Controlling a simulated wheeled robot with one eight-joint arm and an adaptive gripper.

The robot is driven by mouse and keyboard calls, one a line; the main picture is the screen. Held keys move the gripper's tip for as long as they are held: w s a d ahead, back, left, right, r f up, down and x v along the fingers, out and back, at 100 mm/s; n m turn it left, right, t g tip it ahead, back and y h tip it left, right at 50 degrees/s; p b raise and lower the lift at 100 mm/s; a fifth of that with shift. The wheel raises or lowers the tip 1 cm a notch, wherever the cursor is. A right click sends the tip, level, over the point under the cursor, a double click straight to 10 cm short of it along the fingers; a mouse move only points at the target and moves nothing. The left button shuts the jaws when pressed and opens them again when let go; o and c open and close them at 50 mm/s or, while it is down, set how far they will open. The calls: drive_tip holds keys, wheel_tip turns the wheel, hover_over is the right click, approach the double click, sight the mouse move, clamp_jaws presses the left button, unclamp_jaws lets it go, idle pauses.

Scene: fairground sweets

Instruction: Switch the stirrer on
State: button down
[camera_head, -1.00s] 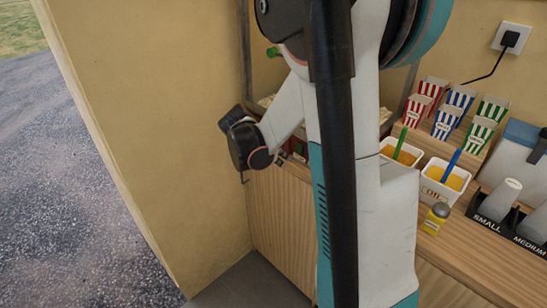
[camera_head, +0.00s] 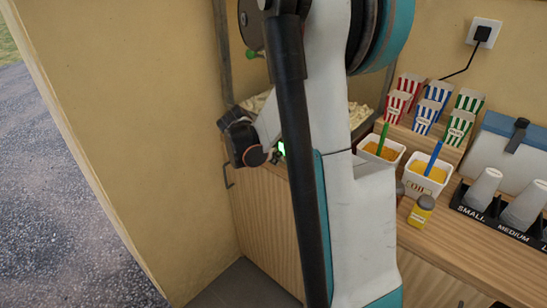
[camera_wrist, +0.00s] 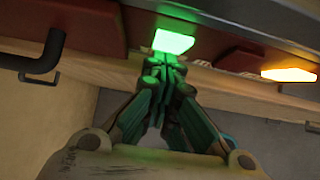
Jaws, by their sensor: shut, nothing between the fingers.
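A green lit switch (camera_wrist: 174,41) sits on the machine's front panel in the wrist view. An orange lit switch (camera_wrist: 289,75) is to its right. I cannot read which one is the stirrer's. My gripper (camera_wrist: 163,66) is shut and empty, its fingertips right at the lower edge of the green switch; I cannot tell whether they touch it. Green light falls on the fingers. In the head view the green glow (camera_head: 281,148) shows beside my wrist, and my arm hides most of the panel. The stirrer itself is not clearly visible.
The machine holding popcorn (camera_head: 257,104) stands in the corner behind my arm. On the counter to the right are a white tub (camera_head: 424,184), a yellow-labelled shaker (camera_head: 421,210), striped boxes (camera_head: 424,115) and a cup holder (camera_head: 487,217). A wall (camera_head: 130,120) closes the left side.

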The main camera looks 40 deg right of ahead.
drive_tip(key=shift+d+r, duration=0.1)
drive_tip(key=shift+r, duration=0.05)
drive_tip(key=a+r+p, duration=0.4)
drive_tip(key=a+r, duration=0.2)
drive_tip(key=a, duration=0.6)
drive_tip(key=shift+s+a+r, duration=0.15)
drive_tip(key=shift+s+r, duration=0.2)
drive_tip(key=shift+r, duration=0.05)
